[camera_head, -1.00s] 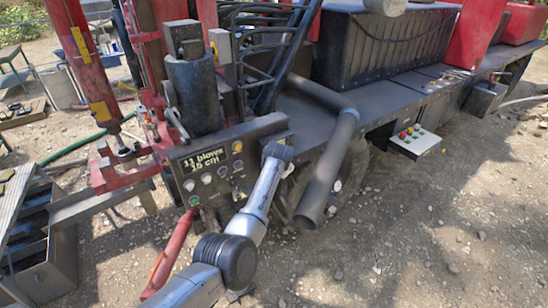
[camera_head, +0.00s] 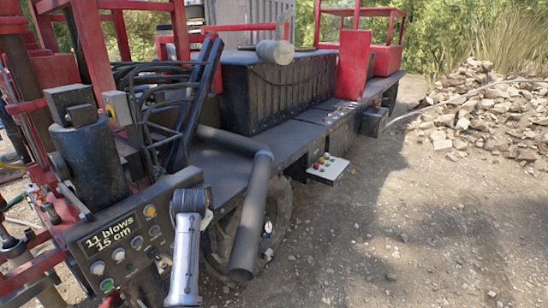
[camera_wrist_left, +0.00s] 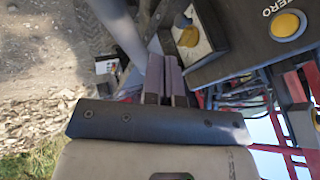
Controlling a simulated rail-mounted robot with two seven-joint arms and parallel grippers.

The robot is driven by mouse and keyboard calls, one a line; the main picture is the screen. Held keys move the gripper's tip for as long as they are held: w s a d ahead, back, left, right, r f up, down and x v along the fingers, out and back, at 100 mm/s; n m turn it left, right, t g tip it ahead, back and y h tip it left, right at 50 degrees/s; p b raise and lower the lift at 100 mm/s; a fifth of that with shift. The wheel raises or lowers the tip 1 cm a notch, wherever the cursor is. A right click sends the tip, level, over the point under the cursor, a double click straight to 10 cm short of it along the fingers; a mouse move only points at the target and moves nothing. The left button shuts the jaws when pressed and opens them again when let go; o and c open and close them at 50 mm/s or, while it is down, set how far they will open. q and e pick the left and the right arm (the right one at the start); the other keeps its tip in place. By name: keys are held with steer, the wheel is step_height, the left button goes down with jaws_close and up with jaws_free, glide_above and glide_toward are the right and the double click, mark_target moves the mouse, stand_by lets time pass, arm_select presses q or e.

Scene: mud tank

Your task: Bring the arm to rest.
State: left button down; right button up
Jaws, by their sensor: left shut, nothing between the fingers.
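My left arm's silver link (camera_head: 185,260) rises from the bottom of the head view to a dark joint (camera_head: 190,200) in front of the control panel (camera_head: 148,212). The panel has several round buttons and a label reading "11 blows 15 cm". My left gripper's fingers are not clear in the head view. In the left wrist view my left gripper (camera_wrist_left: 165,82) has its two fingers together with nothing between them. It points toward the machine, close to a panel (camera_wrist_left: 245,45) with a yellow button and the word "ZERO". I cannot tell whether it touches anything. My right gripper is in neither view.
A thick dark pipe (camera_head: 250,215) slants down right of my arm. A small box with coloured buttons (camera_head: 328,168) sticks out from the machine's deck (camera_head: 225,165). Open gravel (camera_head: 400,240) lies to the right, with a rubble pile (camera_head: 480,115) behind.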

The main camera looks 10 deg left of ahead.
arm_select(q)
steer(key=s+d+r+n+t+h, duration=0.1)
steer(key=s+r+n+t, duration=0.15)
steer(key=r, duration=0.45)
steer(key=s+d+r+n+t, duration=0.1)
steer(key=r+n+t, duration=0.15)
steer(key=r, duration=0.45)
steer(key=s+d+r+t, duration=0.2)
steer(key=s+d+r, duration=0.1)
steer(key=s, duration=0.4)
steer(key=s+d+f+m+g+h, duration=0.1)
steer(key=s+d+f+g, duration=0.2)
steer(key=s+f, duration=1)
steer(key=s+d+f+m+g+h, duration=0.1)
steer(key=s+d+f+m+g, duration=0.1)
steer(key=s+f, duration=1.2)
steer(key=s+d+f+m+g+h, duration=0.1)
steer(key=s+d+f+g, duration=0.3)
steer(key=s+f, duration=0.9)
steer(key=shift+s+f+g, duration=0.25)
steer(key=shift+s+g, duration=0.05)
steer(key=shift+s, duration=0.25)
